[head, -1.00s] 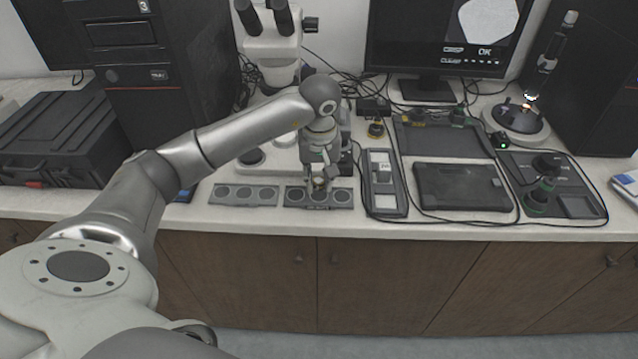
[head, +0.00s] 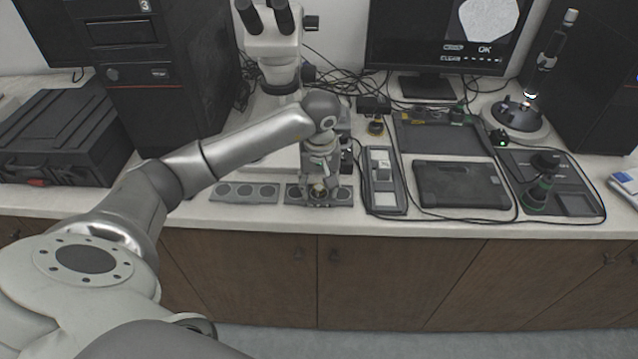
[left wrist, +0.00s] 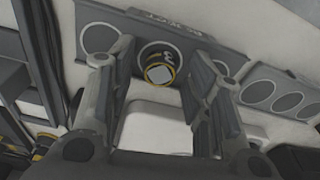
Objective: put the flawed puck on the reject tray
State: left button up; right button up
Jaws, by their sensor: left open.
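The reject tray (head: 341,199) is a grey plate with a row of round recesses at the bench's front edge; its lettering shows in the left wrist view (left wrist: 208,48). The puck (head: 318,190), dark with a yellow ring, a pale grey face and a "3" on its side, stands at the tray's middle recess. It also shows in the left wrist view (left wrist: 159,73). My left gripper (head: 319,197) is open, with its fingers on either side of the puck and apparent gaps in the left wrist view (left wrist: 163,62). My right gripper is out of view.
A similar tray (head: 244,193) with round recesses lies just left. A narrow grey device (head: 382,181) lies close on the right, beside a black tablet (head: 461,186). The microscope (head: 273,50) and loose cables stand behind. Bench edge is close in front.

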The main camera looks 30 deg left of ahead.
pick_arm(q)
jog(key=shift+r, duration=0.2)
notch_tip(320, 180, up, 12)
jog(key=s+d+b, duration=0.1)
jog(key=shift+b, duration=0.4)
jog(key=shift+f, duration=0.2)
